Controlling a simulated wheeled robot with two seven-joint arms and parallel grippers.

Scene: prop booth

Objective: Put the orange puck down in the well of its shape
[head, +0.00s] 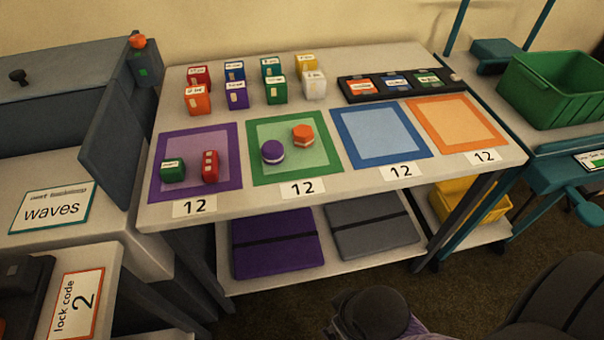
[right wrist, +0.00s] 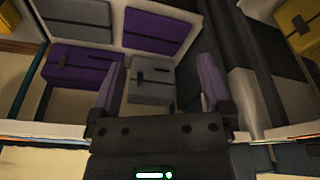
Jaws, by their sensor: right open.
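The orange puck (head: 303,134) looks six-sided, with a pale band round its side. It lies on the green-bordered square (head: 288,174) on the table, behind and right of a round purple puck (head: 272,151). No well of its shape can be made out in these views. My right gripper (right wrist: 163,85) is open and empty in the right wrist view, its purple fingers wide apart, with purple and grey panels beyond. The orange puck is not seen there. A dark rounded part of mine shows at the bottom of the head view. My left gripper is not in view.
Several coloured blocks stand at the table's back, beside a black tray (head: 366,99) with coloured cards. A green and a red block stand on the purple square (head: 232,178). The blue (head: 354,162) and orange (head: 495,142) squares are bare. A green crate (head: 540,100) stands right.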

